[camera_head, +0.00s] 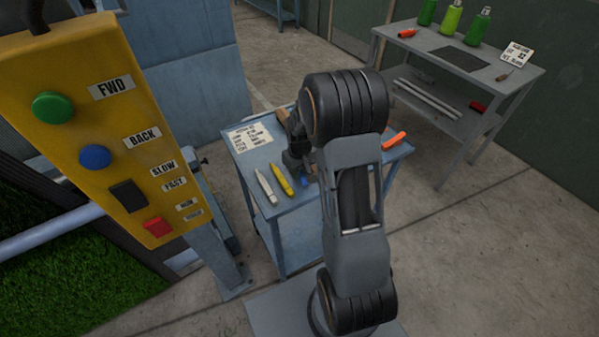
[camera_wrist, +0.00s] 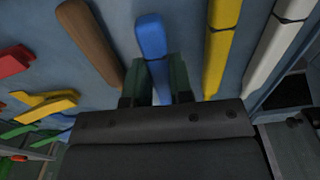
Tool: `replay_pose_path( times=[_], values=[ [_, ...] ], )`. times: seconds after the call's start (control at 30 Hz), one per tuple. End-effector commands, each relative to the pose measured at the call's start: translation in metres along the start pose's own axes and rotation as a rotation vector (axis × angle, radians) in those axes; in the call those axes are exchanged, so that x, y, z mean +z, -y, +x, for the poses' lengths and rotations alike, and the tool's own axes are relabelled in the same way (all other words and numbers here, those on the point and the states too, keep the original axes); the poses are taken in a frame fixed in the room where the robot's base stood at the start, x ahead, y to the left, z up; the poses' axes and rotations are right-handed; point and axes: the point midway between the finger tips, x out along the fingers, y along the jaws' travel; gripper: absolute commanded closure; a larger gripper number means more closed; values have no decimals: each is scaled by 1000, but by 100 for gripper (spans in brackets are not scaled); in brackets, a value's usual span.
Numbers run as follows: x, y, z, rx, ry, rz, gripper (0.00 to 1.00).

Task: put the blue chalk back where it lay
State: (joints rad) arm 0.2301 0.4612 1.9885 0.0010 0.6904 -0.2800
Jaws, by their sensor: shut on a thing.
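The blue chalk (camera_wrist: 151,36) is between the two fingers of my gripper (camera_wrist: 157,84) in the wrist view, and the gripper is shut on it. Its far end points away from the gripper. A small bit of blue shows below the gripper (camera_head: 297,163) in the head view, over the cart top (camera_head: 258,150). I cannot tell whether the chalk touches the surface. The yellow chalk (camera_head: 282,181) and the white chalk (camera_head: 266,188) lie side by side left of it. In the wrist view, yellow (camera_wrist: 221,48) and white (camera_wrist: 276,48) are to the right.
A brown wooden handle (camera_wrist: 89,40) lies left of the blue chalk in the wrist view, with red (camera_wrist: 14,62) and yellow (camera_wrist: 44,104) pieces beyond. A paper sheet (camera_head: 253,138) and an orange item (camera_head: 394,141) are on the cart. A yellow control box (camera_head: 75,165) stands left.

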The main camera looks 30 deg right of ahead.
Motion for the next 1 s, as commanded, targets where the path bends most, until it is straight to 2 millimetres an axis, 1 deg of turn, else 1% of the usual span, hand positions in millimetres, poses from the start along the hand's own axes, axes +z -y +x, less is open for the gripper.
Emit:
replay_pose_path(
  times=[0.1, 0.17, 0.43, 0.57, 0.6, 0.83, 0.87, 1.0],
  values=[
    [0, 0, 10, 0, 1, 0, 100],
    [0, 0, 13, 0, 0, 0, 100],
    [0, 0, 14, 0, -1, 0, 100],
    [0, 0, 18, 0, -1, 0, 100],
    [0, 0, 18, 0, -1, 0, 77],
    [0, 0, 17, 0, -1, 0, 55],
    [0, 0, 17, 0, -1, 0, 53],
    [0, 0, 17, 0, -1, 0, 53]
  ],
)
